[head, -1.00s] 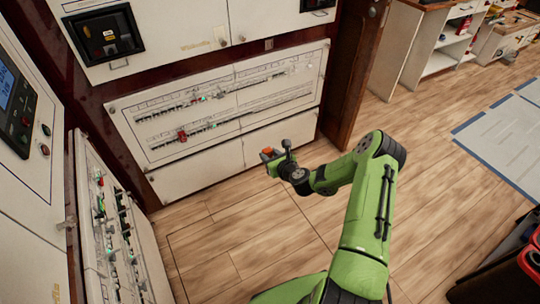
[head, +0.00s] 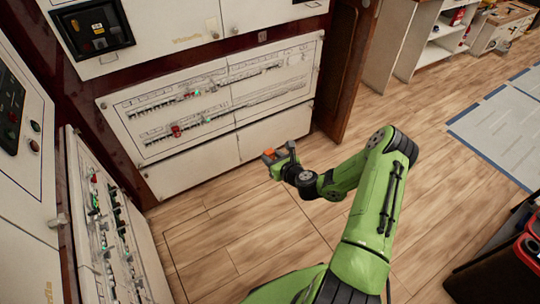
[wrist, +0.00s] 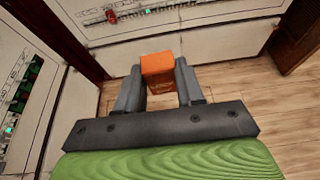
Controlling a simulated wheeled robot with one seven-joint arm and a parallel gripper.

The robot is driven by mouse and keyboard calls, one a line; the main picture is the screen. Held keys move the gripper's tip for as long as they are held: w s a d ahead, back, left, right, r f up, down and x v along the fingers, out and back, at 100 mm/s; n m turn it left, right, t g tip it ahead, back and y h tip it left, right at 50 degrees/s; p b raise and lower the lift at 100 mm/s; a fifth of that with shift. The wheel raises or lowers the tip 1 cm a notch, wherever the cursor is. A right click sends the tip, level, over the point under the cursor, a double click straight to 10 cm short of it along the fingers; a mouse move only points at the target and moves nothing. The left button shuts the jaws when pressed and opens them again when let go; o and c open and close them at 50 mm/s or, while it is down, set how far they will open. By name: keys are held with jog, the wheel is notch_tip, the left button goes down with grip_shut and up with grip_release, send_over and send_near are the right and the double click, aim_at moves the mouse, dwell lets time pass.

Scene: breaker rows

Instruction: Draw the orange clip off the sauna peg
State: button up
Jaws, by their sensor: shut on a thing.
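My gripper (head: 280,158) is shut on the orange clip (wrist: 161,72). In the wrist view the small, box-like clip sits between the two grey fingers at their tips. In the head view the clip (head: 269,154) shows as a small orange spot at the gripper's end. The gripper and clip are in open air in front of the breaker panel, apart from it. The panel (head: 207,98) carries two rows of breakers, with a red piece (head: 176,131) on the lower row. I cannot read the labels, so I cannot tell which peg is the sauna one.
A second breaker panel (head: 113,235) stands at the left. A dark wooden post (head: 343,75) is right of the main panel. White shelving (head: 425,50) stands at the back right. The wooden floor (head: 240,225) below the panels is largely clear.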

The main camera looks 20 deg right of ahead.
jog(key=s+d+b, duration=0.1)
jog(key=s+b, duration=0.3)
jog(key=s, duration=0.4)
jog(key=shift+s, duration=0.3)
dwell(0.3)
dwell(0.3)
